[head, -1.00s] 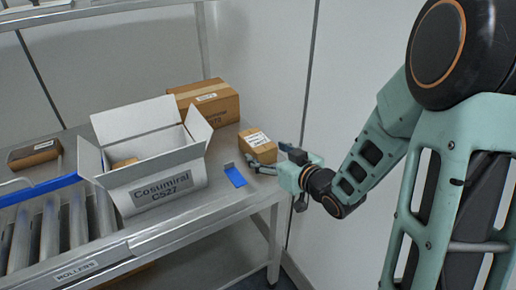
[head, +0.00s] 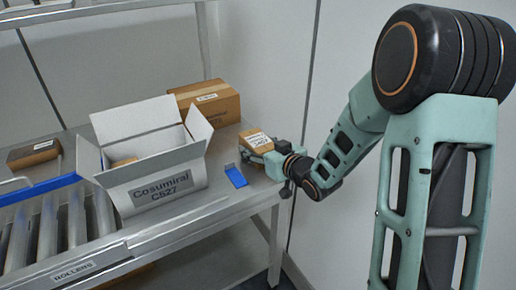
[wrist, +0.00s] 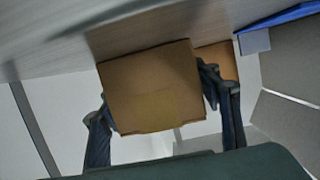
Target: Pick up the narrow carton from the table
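The narrow carton (head: 257,141) is a small brown box with a white label on top, at the table's right end. It sits tilted in the head view. My gripper (head: 277,158) reaches it from the right, with its fingers around the carton's sides. In the wrist view the carton (wrist: 150,85) fills the space between the two dark fingers (wrist: 160,105), which appear to press on its left and right sides. Whether its underside is clear of the table (head: 215,207) is hard to tell.
A larger brown carton (head: 213,105) stands behind. An open white box (head: 155,187) labelled Cosumiral C527 stands to the left. A roller conveyor (head: 50,228) with another brown box (head: 35,153) is further left.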

